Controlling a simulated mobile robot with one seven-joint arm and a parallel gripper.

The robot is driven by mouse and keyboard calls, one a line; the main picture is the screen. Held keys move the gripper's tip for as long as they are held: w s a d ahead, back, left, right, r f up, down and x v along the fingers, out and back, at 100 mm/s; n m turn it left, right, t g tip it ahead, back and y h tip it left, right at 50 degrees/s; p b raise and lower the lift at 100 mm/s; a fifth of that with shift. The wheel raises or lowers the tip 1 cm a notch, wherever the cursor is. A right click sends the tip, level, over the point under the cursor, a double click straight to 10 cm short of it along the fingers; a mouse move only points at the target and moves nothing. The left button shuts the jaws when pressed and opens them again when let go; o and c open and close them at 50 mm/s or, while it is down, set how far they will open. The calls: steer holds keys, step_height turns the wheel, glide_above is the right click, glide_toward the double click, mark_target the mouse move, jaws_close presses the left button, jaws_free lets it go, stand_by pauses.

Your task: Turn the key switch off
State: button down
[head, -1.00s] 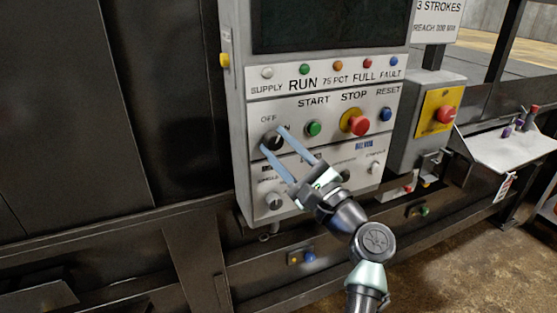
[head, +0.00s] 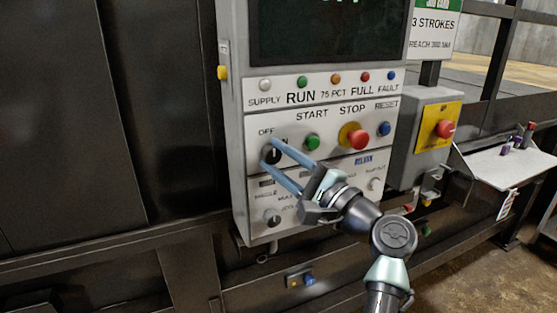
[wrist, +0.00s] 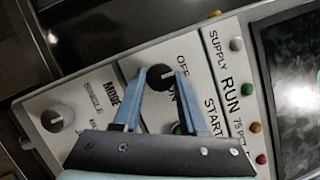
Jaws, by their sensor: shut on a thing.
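The key switch (head: 272,155) is a round black knob with a small pale mark, on the left of the grey control panel (head: 238,140), below the OFF label. "ON" is partly hidden by a finger. In the wrist view the knob (wrist: 160,80) lies between both fingertips, with OFF beyond it. My gripper (head: 268,153) has long blue-grey fingers, one above and one below the knob, shut on it at the tips. I cannot tell exactly which label the mark points to.
The green START button (head: 313,142), red STOP button (head: 358,138) and blue RESET button (head: 384,128) are to the right. A mode knob (head: 272,216) sits below. A red emergency button (head: 445,128) is on a separate box. The dark wall at left is clear.

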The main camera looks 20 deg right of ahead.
steer(key=shift+c, duration=2.2)
jaws_free()
steer(key=b+v, duration=0.3)
steer(key=v, duration=1)
steer(key=shift+b, duration=0.3)
